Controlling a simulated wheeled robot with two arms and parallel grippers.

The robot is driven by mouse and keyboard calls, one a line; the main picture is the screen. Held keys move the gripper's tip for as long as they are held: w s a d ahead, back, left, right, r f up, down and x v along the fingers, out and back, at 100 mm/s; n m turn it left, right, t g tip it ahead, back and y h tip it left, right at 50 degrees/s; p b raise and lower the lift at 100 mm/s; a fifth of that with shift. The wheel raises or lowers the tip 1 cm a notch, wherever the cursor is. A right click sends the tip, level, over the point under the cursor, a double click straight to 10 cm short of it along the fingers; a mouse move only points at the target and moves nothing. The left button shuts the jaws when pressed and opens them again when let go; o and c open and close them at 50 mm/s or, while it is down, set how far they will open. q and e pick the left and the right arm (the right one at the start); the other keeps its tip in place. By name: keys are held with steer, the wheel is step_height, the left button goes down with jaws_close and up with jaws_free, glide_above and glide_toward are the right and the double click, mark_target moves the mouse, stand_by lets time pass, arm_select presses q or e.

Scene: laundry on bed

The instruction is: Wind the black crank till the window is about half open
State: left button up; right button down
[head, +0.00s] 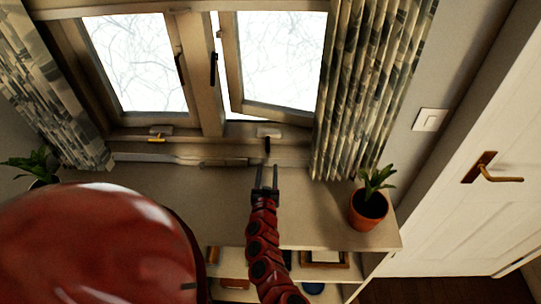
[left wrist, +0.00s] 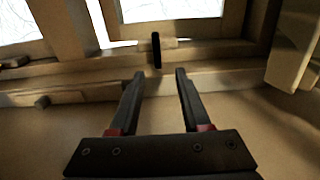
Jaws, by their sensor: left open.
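The black crank (head: 267,145) is a small dark handle on the sill under the right sash. In the left wrist view it stands upright (left wrist: 156,50), ahead of my fingertips. The right window sash (head: 275,60) is a little ajar, with a bright gap along its left and lower edges. My left gripper (head: 267,178) is open and empty just in front of the crank, not touching it. Its two fingers (left wrist: 159,78) point at the crank, which lines up between them. My right gripper is not in view.
A left sash (head: 137,60) with a brass handle (head: 157,140) below it looks closed. Curtains (head: 365,80) hang at both sides. A potted plant (head: 368,208) stands right on the shelf top (head: 320,225). A white door (head: 480,215) is at far right.

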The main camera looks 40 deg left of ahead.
arm_select(q)
steer(key=b+v, duration=0.1)
steer(key=v, duration=0.5)
steer(key=shift+w+d+f, duration=0.15)
steer(key=shift+s+d, duration=0.15)
steer(key=shift+s, duration=0.25)
